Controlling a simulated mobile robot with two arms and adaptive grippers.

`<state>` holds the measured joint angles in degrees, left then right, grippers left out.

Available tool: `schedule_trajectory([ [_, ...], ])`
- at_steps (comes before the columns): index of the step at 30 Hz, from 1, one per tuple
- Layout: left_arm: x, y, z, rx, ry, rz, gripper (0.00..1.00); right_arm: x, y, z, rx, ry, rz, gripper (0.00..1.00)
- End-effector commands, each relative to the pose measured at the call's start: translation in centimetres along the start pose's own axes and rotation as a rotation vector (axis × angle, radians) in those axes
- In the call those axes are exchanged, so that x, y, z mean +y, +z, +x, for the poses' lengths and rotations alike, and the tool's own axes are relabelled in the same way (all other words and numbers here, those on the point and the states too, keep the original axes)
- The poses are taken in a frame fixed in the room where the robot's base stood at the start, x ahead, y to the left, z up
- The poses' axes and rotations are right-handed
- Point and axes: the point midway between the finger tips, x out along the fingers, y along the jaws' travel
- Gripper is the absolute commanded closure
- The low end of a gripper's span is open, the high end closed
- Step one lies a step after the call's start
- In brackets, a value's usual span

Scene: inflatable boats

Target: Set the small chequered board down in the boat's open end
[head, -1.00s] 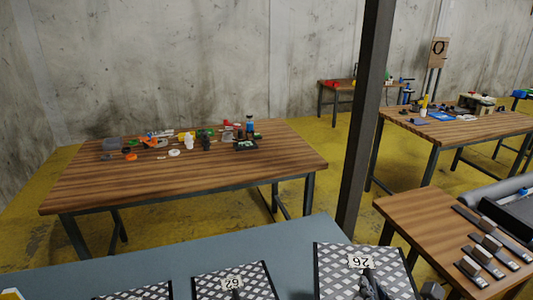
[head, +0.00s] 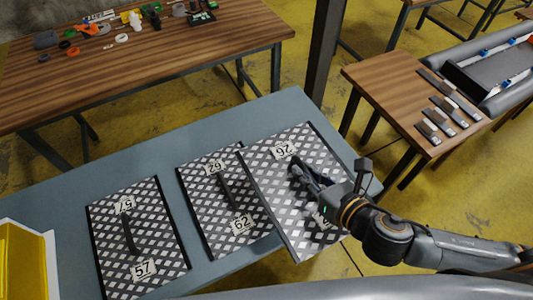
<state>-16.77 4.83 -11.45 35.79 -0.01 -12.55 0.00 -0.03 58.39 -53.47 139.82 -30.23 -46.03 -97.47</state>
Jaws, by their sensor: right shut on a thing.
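My right gripper (head: 312,182) is shut on the handle of a chequered board (head: 275,185) with dark side edges and number labels; the upper label is upside down and seems to read 26. The board is tilted and overlaps the right edge of the board marked 62 (head: 200,195). My gripper and arm hide part of its lower label. A third board, marked 57 (head: 160,245), lies flat to the left. The grey inflatable boat (head: 490,50) is at the upper right, partly out of view, with a dark floor inside. My left gripper is not in view.
The boards are at a blue-grey table (head: 120,180). A yellow bin with a white rim (head: 25,260) is at the lower left. A small wooden table (head: 375,80) with several metal-grey pieces stands beside the boat. A dark post (head: 322,50) rises behind the blue-grey table.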

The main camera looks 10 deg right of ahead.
Motion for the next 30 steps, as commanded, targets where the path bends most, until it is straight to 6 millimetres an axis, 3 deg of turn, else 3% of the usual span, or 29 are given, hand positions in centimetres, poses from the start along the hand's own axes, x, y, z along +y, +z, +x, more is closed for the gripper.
schedule_trajectory([
  [6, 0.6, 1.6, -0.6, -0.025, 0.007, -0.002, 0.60, -1.9, 0.5, 2.7, -0.008, -0.005, -0.002, 1.00],
  [14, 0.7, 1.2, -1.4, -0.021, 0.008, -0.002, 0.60, -5.5, 0.7, 8.1, -0.008, -0.005, -0.001, 1.00],
  [19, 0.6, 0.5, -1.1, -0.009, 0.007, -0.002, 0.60, -7.5, -1.2, 11.2, -0.005, -0.004, 0.002, 1.00],
  [30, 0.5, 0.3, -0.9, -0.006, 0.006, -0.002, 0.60, -9.3, -2.8, 14.1, -0.006, -0.003, 0.001, 1.00],
])
